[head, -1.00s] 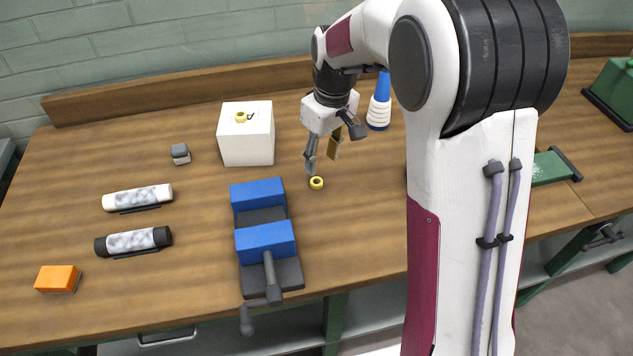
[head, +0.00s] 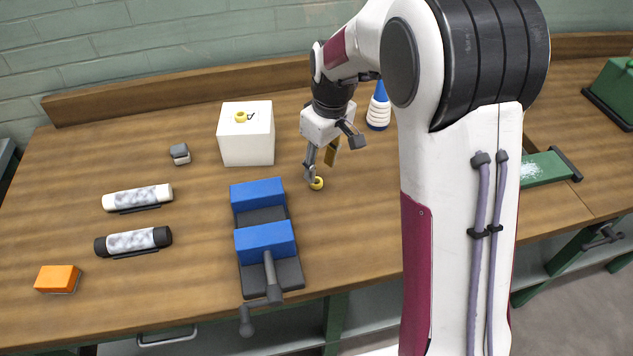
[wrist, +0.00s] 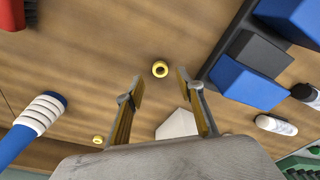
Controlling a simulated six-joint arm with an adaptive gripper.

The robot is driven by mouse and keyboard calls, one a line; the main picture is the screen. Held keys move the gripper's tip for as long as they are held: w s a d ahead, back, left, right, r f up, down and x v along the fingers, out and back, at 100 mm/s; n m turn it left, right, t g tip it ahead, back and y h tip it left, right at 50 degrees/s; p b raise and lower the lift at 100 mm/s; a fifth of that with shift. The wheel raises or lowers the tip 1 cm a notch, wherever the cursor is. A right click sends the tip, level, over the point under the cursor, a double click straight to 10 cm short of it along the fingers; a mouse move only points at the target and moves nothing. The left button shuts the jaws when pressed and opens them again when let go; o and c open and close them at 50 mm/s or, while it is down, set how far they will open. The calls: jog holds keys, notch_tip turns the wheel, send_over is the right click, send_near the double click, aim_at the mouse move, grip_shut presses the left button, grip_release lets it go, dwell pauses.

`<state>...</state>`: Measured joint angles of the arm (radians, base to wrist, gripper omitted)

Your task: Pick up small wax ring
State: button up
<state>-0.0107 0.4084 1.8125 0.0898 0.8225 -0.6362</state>
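A yellow ring (head: 316,184) lies flat on the table, right of the blue vise. In the wrist view this ring (wrist: 160,69) shows beyond the fingertips, in line with the gap between them. My gripper (head: 321,172) is open and empty above and just behind it, pointing down; its parted fingers show in the wrist view (wrist: 160,82). Another yellow ring (head: 241,117) sits on top of a white block (head: 246,145). In the wrist view a further small yellow ring (wrist: 97,140) lies near the blue-and-white bottle. The frames do not clearly show which ring is the small wax one.
The blue vise (head: 264,240) stands left of my gripper. The blue-and-white bottle (head: 378,113) stands behind it to the right. White and black cylinders (head: 137,198), a grey block (head: 180,154) and an orange block (head: 58,279) lie at left. A red object (wrist: 14,20) shows in the wrist view.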

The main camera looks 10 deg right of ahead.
aim_at(317, 177)
dwell(0.3)
jog(key=shift+w+a+f, duration=0.1)
jog(key=shift+f, duration=0.75)
jog(key=shift+w+a+f, duration=0.15)
jog(key=shift+f, duration=0.75)
jog(key=shift+w+a+f, duration=0.1)
jog(key=shift+f, duration=0.75)
jog(key=c, duration=0.7)
